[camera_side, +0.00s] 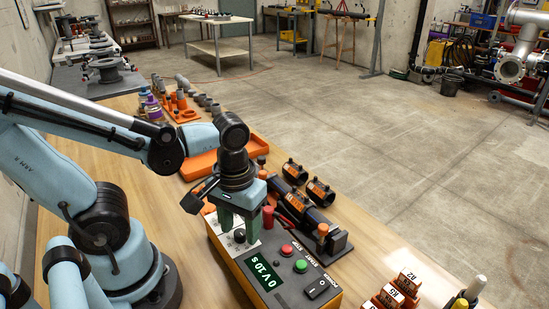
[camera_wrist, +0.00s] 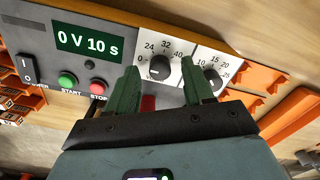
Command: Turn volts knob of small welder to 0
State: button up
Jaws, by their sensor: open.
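The small welder (camera_side: 285,262) is an orange box with a dark top panel. Its green display (camera_wrist: 88,41) reads "0 V 10 s". The volts knob (camera_wrist: 160,67) is a dark round knob on a white dial marked 0, 24, 32 and 40. A second knob (camera_wrist: 212,76), with a dial showing 15, 20 and 25, sits to its right in the wrist view. My gripper (camera_wrist: 160,68) is open, with its green fingers on either side of the volts knob. In the side view my gripper (camera_side: 238,222) is low over the welder's far left end. Finger contact cannot be told.
The panel also has a green start button (camera_wrist: 67,80), a red stop button (camera_wrist: 98,87) and a power switch (camera_wrist: 27,68). Black pipe fittings (camera_side: 318,192) lie beside the welder. Orange labelled blocks (camera_side: 400,288) stand at front right.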

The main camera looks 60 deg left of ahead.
aim_at(241, 231)
notch_tip(241, 231, up, 12)
jog(key=shift+f, duration=0.25)
dwell(0.4)
jog(key=w+a+f+m+t, duration=0.2)
jog(key=w+f+m+t, duration=0.2)
jog(key=w+t, duration=0.3)
jog(key=shift+w+a+f+m, duration=0.25)
jog(key=shift+w+m, duration=0.45)
dwell(0.4)
